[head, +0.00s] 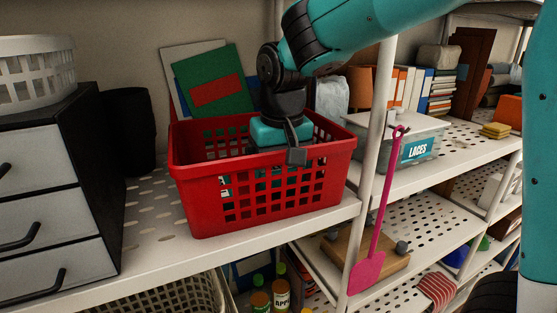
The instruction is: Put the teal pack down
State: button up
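The gripper looks shut on the pack. The pack's underside is hidden by the basket's front wall, so I cannot tell whether it touches anything below. Teal and white patches show through the basket's holes.
A black-and-white drawer unit (35,160) stands left of the basket. Green and white boards (218,80) lean behind it. A shelf post (371,155), a hanging pink shovel (378,220) and a lidded LACES box (415,150) are to the right.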

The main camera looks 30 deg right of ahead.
jog(key=shift+f, duration=0.2)
jog(key=shift+f, duration=0.15)
jog(key=o, duration=0.7)
jog(key=shift+s+r+b, duration=0.25)
jog(key=shift+r, duration=1.75)
jog(key=shift+s+r+b, duration=0.2)
jog(key=shift+r, duration=1.75)
